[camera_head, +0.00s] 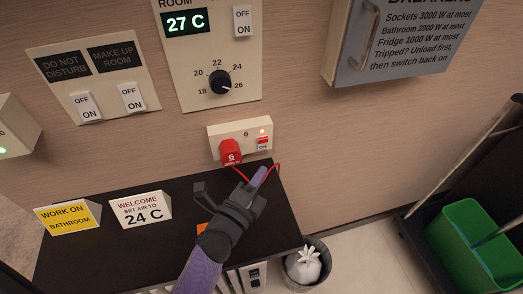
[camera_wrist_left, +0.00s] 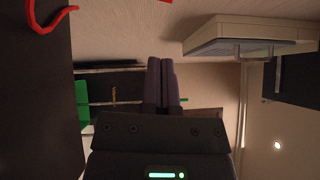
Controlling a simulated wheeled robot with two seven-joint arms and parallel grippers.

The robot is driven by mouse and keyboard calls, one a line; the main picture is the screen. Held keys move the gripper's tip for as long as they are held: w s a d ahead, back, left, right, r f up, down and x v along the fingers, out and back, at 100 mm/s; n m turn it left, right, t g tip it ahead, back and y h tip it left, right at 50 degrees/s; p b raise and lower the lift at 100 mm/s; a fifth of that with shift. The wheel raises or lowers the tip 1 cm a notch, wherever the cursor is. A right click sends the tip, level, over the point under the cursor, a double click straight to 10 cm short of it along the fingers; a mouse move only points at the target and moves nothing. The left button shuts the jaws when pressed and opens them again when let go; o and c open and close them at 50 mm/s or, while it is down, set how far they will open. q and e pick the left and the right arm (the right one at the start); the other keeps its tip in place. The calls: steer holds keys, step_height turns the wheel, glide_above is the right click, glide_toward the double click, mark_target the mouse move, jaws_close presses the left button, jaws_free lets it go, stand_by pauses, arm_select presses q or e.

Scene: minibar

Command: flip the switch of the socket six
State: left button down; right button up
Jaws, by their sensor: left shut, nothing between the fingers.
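The wall socket (camera_head: 240,131), marked with a numeral that looks like 6, is a cream plate above the dark counter. A red plug (camera_head: 230,152) sits in its left part. Its red and white switch (camera_head: 263,143) is on the right, with ON visible and a small lit lamp above. My left gripper (camera_head: 263,174) is shut and empty, just below the switch and apart from it, near the red cable (camera_head: 277,172). The left wrist view shows its closed fingers (camera_wrist_left: 161,82); the switch cannot be made out there. My right gripper is in neither view.
Two signs, yellow (camera_head: 68,217) and white (camera_head: 141,209), stand on the counter (camera_head: 110,250). Light switches (camera_head: 107,99) and a thermostat (camera_head: 207,60) are above left. A breaker box (camera_head: 390,40) juts out above right. A waste bin (camera_head: 307,266) and green bucket (camera_head: 475,245) stand right.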

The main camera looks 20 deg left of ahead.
mark_target(263, 144)
arm_select(q)
steer(key=w+a, duration=0.1)
steer(key=w, duration=0.5)
steer(key=shift+w+a+r, duration=0.15)
steer(key=shift+a+r, duration=0.2)
steer(key=shift+r, duration=0.05)
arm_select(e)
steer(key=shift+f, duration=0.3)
